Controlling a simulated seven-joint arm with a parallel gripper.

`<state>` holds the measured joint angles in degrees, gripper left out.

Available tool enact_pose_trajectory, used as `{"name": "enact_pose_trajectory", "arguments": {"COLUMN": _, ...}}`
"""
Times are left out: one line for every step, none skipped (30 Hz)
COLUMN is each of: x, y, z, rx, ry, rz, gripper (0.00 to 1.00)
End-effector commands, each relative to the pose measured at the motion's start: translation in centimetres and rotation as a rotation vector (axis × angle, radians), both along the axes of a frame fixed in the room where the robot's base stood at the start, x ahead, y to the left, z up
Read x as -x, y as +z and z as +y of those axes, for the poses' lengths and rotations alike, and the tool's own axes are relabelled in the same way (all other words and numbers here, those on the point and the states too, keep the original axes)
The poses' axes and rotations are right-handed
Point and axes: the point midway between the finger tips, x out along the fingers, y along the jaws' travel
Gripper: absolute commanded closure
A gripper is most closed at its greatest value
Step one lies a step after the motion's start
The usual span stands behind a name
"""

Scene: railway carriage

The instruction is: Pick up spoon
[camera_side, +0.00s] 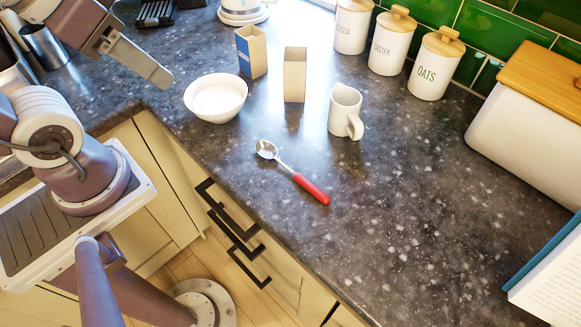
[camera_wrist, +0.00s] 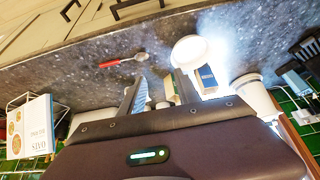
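The spoon (camera_side: 296,179) lies flat on the dark speckled counter, with a red handle and a metal bowl end pointing to the back left. It also shows in the wrist view (camera_wrist: 122,61), above and left of the fingertips. My gripper (camera_side: 158,72) is at the upper left in the side view, raised and well apart from the spoon. In the wrist view my gripper (camera_wrist: 159,79) has its two fingers spread, with nothing held between them.
A white bowl (camera_side: 216,98), a blue-and-tan box (camera_side: 251,52), a cream box (camera_side: 295,75) and a white mug (camera_side: 345,112) stand behind the spoon. Labelled canisters (camera_side: 434,66) line the tiled wall. A book (camera_side: 550,277) is at lower right. The counter around the spoon is clear.

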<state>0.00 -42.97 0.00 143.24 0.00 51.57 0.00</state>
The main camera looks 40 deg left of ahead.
Motion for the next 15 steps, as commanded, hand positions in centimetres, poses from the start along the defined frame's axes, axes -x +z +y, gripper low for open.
{"name": "enact_pose_trajectory", "arguments": {"x": 0.0, "y": 0.0, "z": 0.0, "rx": 0.0, "ry": 0.0, "rz": 0.0, "gripper": 0.59}}
{"name": "enact_pose_trajectory", "arguments": {"x": 0.0, "y": 0.0, "z": 0.0, "rx": 0.0, "ry": 0.0, "rz": 0.0, "gripper": 0.59}}
{"name": "enact_pose_trajectory", "arguments": {"x": 0.0, "y": 0.0, "z": 0.0, "rx": 0.0, "ry": 0.0, "rz": 0.0, "gripper": 0.59}}
{"name": "enact_pose_trajectory", "arguments": {"x": 0.0, "y": 0.0, "z": 0.0, "rx": 0.0, "ry": 0.0, "rz": 0.0, "gripper": 0.59}}
{"name": "enact_pose_trajectory", "arguments": {"x": 0.0, "y": 0.0, "z": 0.0, "rx": 0.0, "ry": 0.0, "rz": 0.0, "gripper": 0.59}}
{"name": "enact_pose_trajectory", "arguments": {"x": 0.0, "y": 0.0, "z": 0.0, "rx": 0.0, "ry": 0.0, "rz": 0.0, "gripper": 0.59}}
{"name": "enact_pose_trajectory", "arguments": {"x": 0.0, "y": 0.0, "z": 0.0, "rx": 0.0, "ry": 0.0, "rz": 0.0, "gripper": 0.59}}
{"name": "enact_pose_trajectory", "arguments": {"x": -0.1, "y": 0.0, "z": 0.0, "rx": 0.003, "ry": 0.004, "rz": 0.002, "gripper": 0.59}}
{"name": "enact_pose_trajectory", "arguments": {"x": -0.3, "y": 0.1, "z": -0.2, "rx": 0.018, "ry": 0.02, "rz": 0.01, "gripper": 0.59}}
{"name": "enact_pose_trajectory", "arguments": {"x": -0.8, "y": 0.1, "z": -0.4, "rx": 0.04, "ry": 0.047, "rz": 0.024, "gripper": 0.59}}
{"name": "enact_pose_trajectory", "arguments": {"x": -1.4, "y": 0.1, "z": -0.7, "rx": 0.071, "ry": 0.088, "rz": 0.045, "gripper": 0.59}}
{"name": "enact_pose_trajectory", "arguments": {"x": -2.5, "y": 0.0, "z": -1.4, "rx": 0.125, "ry": 0.167, "rz": 0.082, "gripper": 0.59}}
{"name": "enact_pose_trajectory", "arguments": {"x": -3.7, "y": -0.1, "z": -2.1, "rx": 0.171, "ry": 0.243, "rz": 0.118, "gripper": 0.59}}
{"name": "enact_pose_trajectory", "arguments": {"x": -4.9, "y": -0.5, "z": -3.0, "rx": 0.217, "ry": 0.332, "rz": 0.158, "gripper": 0.59}}
{"name": "enact_pose_trajectory", "arguments": {"x": -6.6, "y": -1.2, "z": -4.3, "rx": 0.273, "ry": 0.466, "rz": 0.212, "gripper": 0.59}}
